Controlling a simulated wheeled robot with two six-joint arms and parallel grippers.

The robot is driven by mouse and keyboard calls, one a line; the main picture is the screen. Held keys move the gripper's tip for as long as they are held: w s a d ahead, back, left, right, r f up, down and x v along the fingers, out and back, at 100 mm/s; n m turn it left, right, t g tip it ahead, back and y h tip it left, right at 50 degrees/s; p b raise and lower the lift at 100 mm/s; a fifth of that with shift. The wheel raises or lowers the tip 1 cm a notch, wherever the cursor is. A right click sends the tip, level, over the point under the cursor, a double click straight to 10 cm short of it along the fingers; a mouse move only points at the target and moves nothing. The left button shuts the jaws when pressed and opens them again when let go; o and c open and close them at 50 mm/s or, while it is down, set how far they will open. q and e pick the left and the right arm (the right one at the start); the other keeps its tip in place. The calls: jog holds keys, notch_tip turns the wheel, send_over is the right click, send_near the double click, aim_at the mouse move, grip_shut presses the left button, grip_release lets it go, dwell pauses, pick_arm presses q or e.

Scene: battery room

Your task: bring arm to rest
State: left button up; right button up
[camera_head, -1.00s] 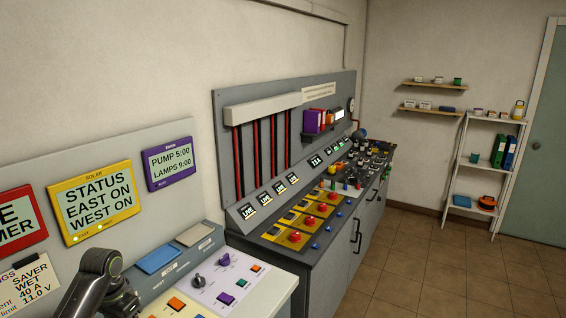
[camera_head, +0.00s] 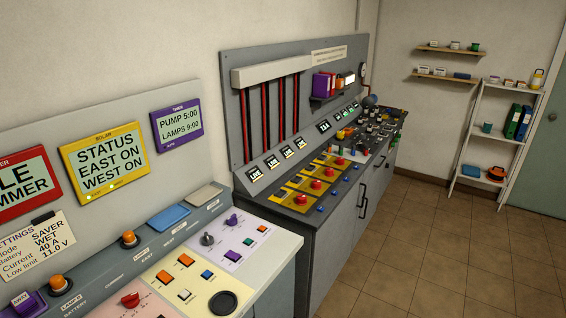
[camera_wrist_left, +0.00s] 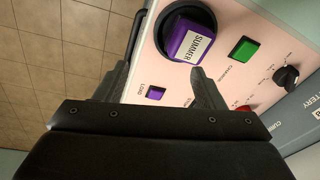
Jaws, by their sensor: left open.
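My left gripper (camera_wrist_left: 160,70) shows in the left wrist view with its two fingers apart and nothing between them. It hangs over the pink control panel (camera_wrist_left: 215,65). A purple block labelled SUMMER (camera_wrist_left: 190,43) sits on a round black base beyond the fingertips, apart from them. No arm shows in the head view, and my right gripper is in neither view.
The near console has a yellow panel with a black disc (camera_head: 223,302) and a white panel with a dark knob (camera_head: 207,239). The status screen (camera_head: 104,168) hangs behind. A grey cabinet (camera_head: 325,260) adjoins. The tiled floor (camera_head: 440,250) at right is clear.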

pick_arm(q)
jog(key=s+d+r+n+t+y, duration=0.1)
jog(key=s+d+r+n, duration=0.1)
jog(key=s, duration=0.6)
jog(key=s+d+r+n+t, duration=0.1)
jog(key=s+r, duration=0.1)
jog(key=s, duration=0.5)
notch_tip(320, 180, down, 34)
jog(key=s+a+g+b, duration=0.1)
jog(key=a+b, duration=0.1)
jog(key=b, duration=0.6)
jog(key=s+d+f+b, duration=0.1)
jog(key=s+f+b, duration=0.2)
jog(key=s+f, duration=0.4)
jog(key=s+f+g+b, duration=0.1)
jog(key=s+f+b, duration=0.2)
jog(key=s+f, duration=0.4)
notch_tip(320, 180, down, 7)
jog(key=shift+s+d+r+h, duration=0.1)
jog(key=shift+s+d+h, duration=0.15)
jog(key=shift+d+h, duration=0.15)
